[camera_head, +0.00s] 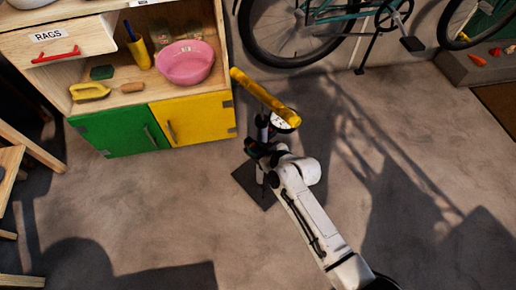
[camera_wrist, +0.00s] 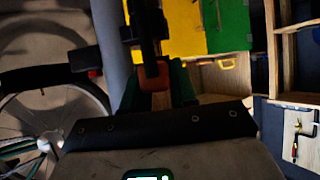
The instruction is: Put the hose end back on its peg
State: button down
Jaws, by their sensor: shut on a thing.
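What looks like a floor pump stands on a dark square foot plate (camera_head: 248,186), with a long yellow handle (camera_head: 262,97) on top. A round white dial (camera_head: 284,119) shows under the handle's lower right end. My gripper (camera_head: 262,150) is at the pump, below the handle. In the wrist view my gripper (camera_wrist: 157,88) is shut on an orange-brown piece, apparently the hose end (camera_wrist: 155,74). A dark, strip-like part rises from it to the top edge. The peg cannot be made out, and I cannot tell whether the hose end touches it.
A cabinet with green (camera_head: 118,131) and yellow (camera_head: 194,118) doors stands left of the pump. A pink basin (camera_head: 187,63) and a brush (camera_head: 91,91) are on its shelf. A bicycle (camera_head: 291,30) is behind.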

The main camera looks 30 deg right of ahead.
jog(key=shift+f+b, duration=0.7)
jog(key=shift+f, duration=0.2)
jog(key=c, duration=0.8)
grip_release()
jog(key=shift+s, duration=0.1)
jog(key=p+v, duration=0.3)
jog(key=v, duration=0.7)
jog(key=shift+s+r, duration=0.25)
jog(key=shift+d, duration=0.1)
